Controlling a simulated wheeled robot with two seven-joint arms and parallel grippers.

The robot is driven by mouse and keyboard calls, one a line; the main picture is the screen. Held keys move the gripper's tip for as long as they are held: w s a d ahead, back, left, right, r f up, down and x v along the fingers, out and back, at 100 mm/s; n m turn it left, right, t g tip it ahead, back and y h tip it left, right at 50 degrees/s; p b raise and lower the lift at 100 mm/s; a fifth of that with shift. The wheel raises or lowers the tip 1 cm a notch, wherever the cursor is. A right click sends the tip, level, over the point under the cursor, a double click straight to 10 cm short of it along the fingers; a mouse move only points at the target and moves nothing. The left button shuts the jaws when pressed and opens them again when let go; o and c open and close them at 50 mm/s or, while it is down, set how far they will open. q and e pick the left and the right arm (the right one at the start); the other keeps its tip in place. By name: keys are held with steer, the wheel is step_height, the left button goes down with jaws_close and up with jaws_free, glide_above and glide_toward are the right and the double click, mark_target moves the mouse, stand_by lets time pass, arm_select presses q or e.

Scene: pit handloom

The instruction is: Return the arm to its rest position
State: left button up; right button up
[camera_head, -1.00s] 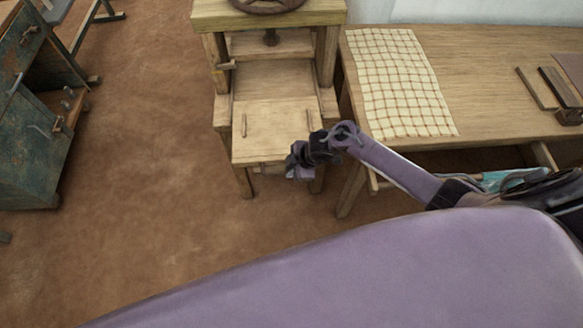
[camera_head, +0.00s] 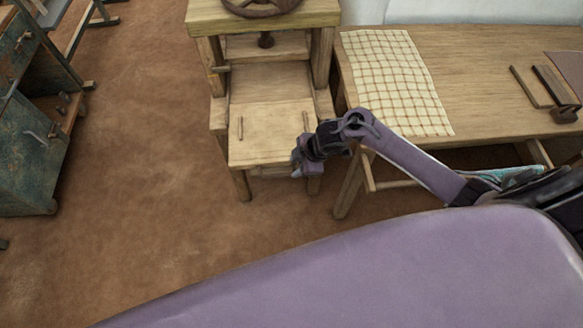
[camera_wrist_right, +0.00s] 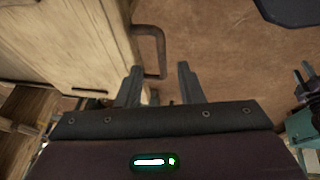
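My right arm comes in from the right in the head view, bent at a joint above the front of the bench. My right gripper (camera_head: 297,164) is near the right front edge of a small wooden press-like stand (camera_head: 268,150). In the right wrist view its two fingers (camera_wrist_right: 158,88) are spread apart, with nothing visible between them. A dark metal handle (camera_wrist_right: 152,48) on a pale wooden panel (camera_wrist_right: 70,40) shows just beyond the fingers, apart from them.
A wooden table (camera_head: 470,75) with a checked cloth (camera_head: 397,82) and several small tools stands at the right. A worn blue-green cabinet (camera_head: 28,150) stands at the left. Brown floor (camera_head: 140,180) between them is clear.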

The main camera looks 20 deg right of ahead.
steer(key=shift+v, duration=0.75)
steer(key=shift+a, duration=0.15)
